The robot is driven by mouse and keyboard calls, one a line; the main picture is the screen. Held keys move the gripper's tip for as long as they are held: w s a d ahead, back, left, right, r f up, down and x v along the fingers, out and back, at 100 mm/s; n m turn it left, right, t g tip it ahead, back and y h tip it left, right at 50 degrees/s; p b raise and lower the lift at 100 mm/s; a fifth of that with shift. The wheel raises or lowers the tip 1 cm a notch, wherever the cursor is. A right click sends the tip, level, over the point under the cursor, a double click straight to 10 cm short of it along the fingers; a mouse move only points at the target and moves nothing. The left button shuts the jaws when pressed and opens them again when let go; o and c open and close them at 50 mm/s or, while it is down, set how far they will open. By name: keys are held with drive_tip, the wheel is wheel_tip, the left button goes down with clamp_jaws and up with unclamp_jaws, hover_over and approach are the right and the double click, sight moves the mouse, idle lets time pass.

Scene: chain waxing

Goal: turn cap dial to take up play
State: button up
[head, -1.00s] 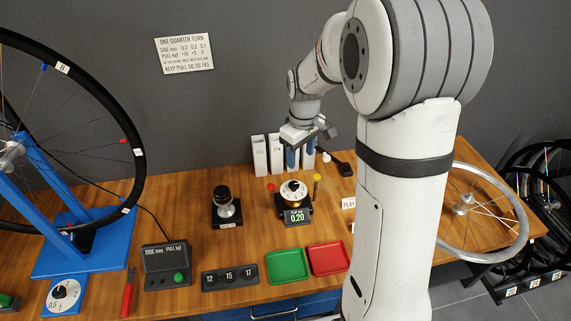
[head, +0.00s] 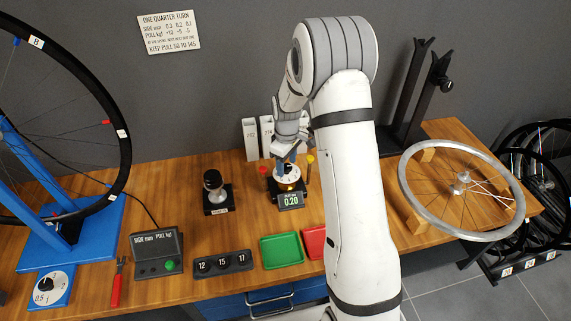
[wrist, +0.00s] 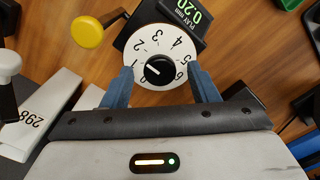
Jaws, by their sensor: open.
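My gripper (wrist: 160,71) is open, with one blue finger at each side of the dial's near part. In the head view my gripper (head: 287,164) is right over the dial and hides part of it. I cannot tell whether the fingers touch the rim.
White numbered boxes (head: 250,138) stand behind. A black-topped silver part (head: 214,188) is left of it. Green (head: 281,250) and red (head: 313,241) trays lie in front.

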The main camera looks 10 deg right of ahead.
drive_tip(key=shift+f, duration=0.15)
drive_tip(key=shift+c, duration=0.2)
drive_tip(key=c, duration=0.9)
drive_tip(key=shift+a, duration=0.15)
drive_tip(key=shift+c, duration=0.2)
drive_tip(key=shift+m, duration=0.4)
